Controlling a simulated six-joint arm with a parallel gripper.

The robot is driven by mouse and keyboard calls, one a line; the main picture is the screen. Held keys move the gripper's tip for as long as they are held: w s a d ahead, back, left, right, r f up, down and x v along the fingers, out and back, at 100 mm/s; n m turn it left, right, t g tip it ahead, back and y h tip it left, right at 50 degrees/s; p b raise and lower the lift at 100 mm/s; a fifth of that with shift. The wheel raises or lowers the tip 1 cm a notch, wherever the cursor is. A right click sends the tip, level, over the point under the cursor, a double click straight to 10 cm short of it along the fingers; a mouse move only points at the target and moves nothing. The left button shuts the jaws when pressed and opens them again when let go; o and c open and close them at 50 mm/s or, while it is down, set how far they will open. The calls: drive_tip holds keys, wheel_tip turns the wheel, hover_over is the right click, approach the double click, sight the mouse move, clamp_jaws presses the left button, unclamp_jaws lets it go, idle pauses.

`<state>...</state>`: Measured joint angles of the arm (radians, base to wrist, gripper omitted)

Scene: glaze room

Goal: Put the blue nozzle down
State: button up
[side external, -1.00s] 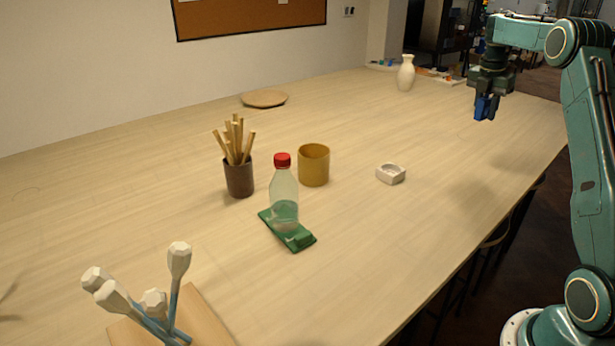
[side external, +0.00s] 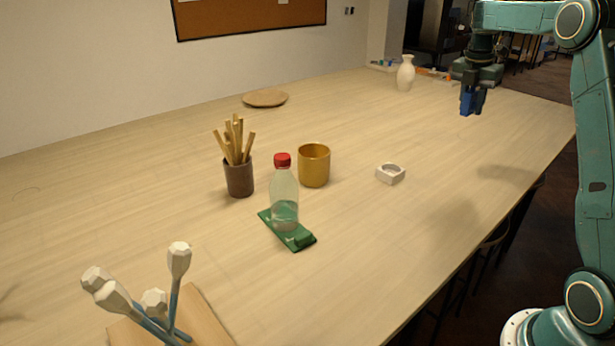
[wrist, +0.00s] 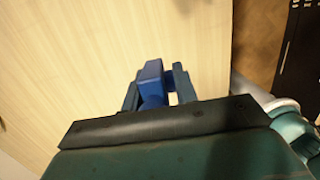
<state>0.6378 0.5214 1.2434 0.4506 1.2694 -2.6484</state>
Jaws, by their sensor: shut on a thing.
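My gripper (side external: 472,101) is at the upper right of the side view, above the table's right side. It is shut on the blue nozzle (side external: 466,101), which hangs below the jaws, clear of the tabletop as far as I can tell. In the wrist view, the blue nozzle (wrist: 151,82) sits between the two fingers of my gripper (wrist: 157,88), with bare table (wrist: 90,60) beyond it. Part of the nozzle is hidden by the fingers.
A yellow cup (side external: 314,166), a bottle (side external: 284,195) on a green base (side external: 302,239), and a brown stick holder (side external: 239,178) stand further left. A white vase (side external: 405,74) stands behind. The table's right side is mostly clear.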

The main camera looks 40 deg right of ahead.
hover_over(454, 173)
drive_tip(key=f, duration=1.3)
drive_tip(key=shift+a+f, duration=0.2)
drive_tip(key=shift+f, duration=0.05)
drive_tip(key=shift+f, duration=0.1)
drive_tip(key=shift+f, duration=2)
drive_tip(key=shift+f, duration=0.1)
drive_tip(key=o, duration=1)
drive_tip(key=shift+c, duration=0.2)
drive_tip(key=r, duration=0.4)
drive_tip(key=a+r, duration=0.1)
drive_tip(key=r, duration=0.3)
drive_tip(key=a+r, duration=0.1)
drive_tip(key=r, duration=0.3)
drive_tip(key=shift+w, duration=0.15)
